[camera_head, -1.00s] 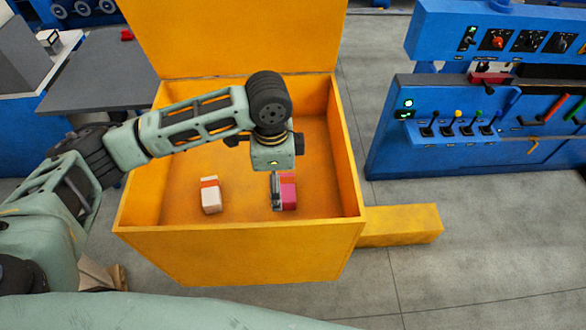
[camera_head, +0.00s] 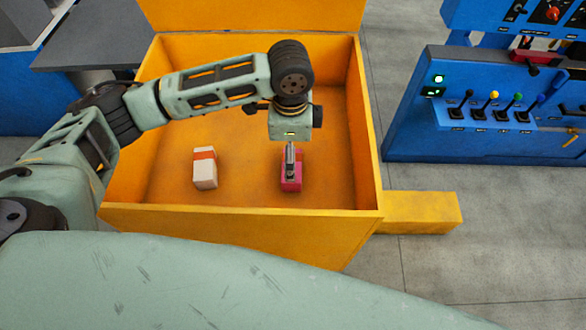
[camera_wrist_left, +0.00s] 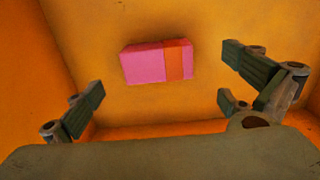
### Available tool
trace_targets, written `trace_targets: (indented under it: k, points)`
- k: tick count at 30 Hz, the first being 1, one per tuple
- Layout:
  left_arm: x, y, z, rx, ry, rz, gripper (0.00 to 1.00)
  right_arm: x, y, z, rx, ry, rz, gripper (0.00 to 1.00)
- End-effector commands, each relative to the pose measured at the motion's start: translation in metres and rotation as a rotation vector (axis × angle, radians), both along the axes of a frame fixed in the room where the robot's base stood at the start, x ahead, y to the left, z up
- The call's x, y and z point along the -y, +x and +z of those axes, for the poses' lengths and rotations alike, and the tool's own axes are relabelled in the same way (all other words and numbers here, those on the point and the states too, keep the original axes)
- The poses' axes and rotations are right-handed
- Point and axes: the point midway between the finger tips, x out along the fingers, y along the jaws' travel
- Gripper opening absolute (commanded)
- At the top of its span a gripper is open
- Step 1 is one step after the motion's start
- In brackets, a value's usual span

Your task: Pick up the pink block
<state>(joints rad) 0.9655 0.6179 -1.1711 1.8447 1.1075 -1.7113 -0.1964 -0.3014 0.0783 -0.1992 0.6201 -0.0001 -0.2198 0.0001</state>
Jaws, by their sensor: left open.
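The pink block (camera_head: 291,184) with an orange band lies on the floor of an orange box (camera_head: 240,222). In the left wrist view the block (camera_wrist_left: 144,63) shows whole, beyond the fingers and apart from them. My left gripper (camera_head: 290,160) points down inside the box, over the block, and hides part of it in the head view. In the left wrist view its fingers (camera_wrist_left: 162,82) are spread wide with nothing between them. My right gripper is not in view.
A white block (camera_head: 205,169) with an orange band lies to the left in the same box. The box walls rise around both blocks, with its raised lid (camera_head: 250,15) behind. A blue panel (camera_head: 480,130) with levers stands to the right.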

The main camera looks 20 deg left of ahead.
Motion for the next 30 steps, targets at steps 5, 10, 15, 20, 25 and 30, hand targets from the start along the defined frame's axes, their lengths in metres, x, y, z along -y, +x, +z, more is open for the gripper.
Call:
trace_targets:
  k: [5,10,15,20,25,30]
  points:
    - [0.000,-0.001,-0.019,-0.004,0.002,0.001,1.00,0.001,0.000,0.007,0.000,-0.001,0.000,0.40]
    - [0.002,-0.002,-0.042,-0.005,0.003,0.000,1.00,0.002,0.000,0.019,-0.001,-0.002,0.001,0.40]
    - [0.003,-0.001,-0.064,-0.002,0.002,0.000,1.00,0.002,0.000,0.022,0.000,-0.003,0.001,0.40]
    - [0.003,-0.001,-0.069,-0.001,0.002,-0.001,1.00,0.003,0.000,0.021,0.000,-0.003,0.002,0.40]
    - [0.003,-0.001,-0.069,0.000,0.001,-0.001,0.96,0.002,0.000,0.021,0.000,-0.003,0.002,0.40]
    - [0.003,-0.001,-0.069,0.000,0.001,-0.001,0.82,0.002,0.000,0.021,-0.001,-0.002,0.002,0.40]
